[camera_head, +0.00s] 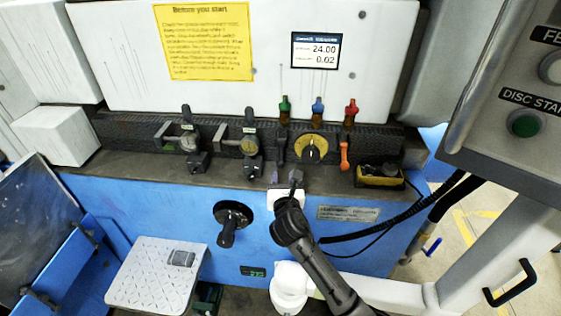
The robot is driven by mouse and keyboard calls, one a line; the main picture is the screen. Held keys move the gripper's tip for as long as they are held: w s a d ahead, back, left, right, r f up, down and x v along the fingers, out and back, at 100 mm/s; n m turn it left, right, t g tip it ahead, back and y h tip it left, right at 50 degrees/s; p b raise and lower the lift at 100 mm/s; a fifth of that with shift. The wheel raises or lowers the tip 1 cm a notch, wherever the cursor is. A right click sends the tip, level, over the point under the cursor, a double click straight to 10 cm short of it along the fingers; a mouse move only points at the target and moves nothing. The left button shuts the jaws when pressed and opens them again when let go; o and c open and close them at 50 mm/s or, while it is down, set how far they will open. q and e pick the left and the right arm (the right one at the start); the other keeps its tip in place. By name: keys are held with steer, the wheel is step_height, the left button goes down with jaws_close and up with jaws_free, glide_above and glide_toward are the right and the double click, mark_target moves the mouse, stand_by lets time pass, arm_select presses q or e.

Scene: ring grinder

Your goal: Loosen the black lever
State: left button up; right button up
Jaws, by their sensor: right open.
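A dark panel runs along the back of the machine. A short black lever (281,150) hangs on it below a green-topped handle (284,106), left of a yellow dial (311,149). Two more black-topped fittings (187,115) and (249,117) stand on clamp-like gauges to the left, so which one is the task's lever is not certain. My right gripper (294,180) is dark, comes up from the lower right and is open. Its fingertips are in front of and below the panel, close under the black lever in the picture; contact cannot be told. My left gripper is out of view.
A black crank handle (231,219) juts from the blue front. A control box (520,95) overhangs the right side.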

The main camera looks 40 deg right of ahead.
mark_target(281, 160)
steer(key=b+x, duration=0.2)
steer(key=x, duration=0.6)
steer(key=shift+w+d, duration=0.35)
steer(key=shift+w, duration=0.15)
steer(key=shift+c, duration=0.4)
jaws_close()
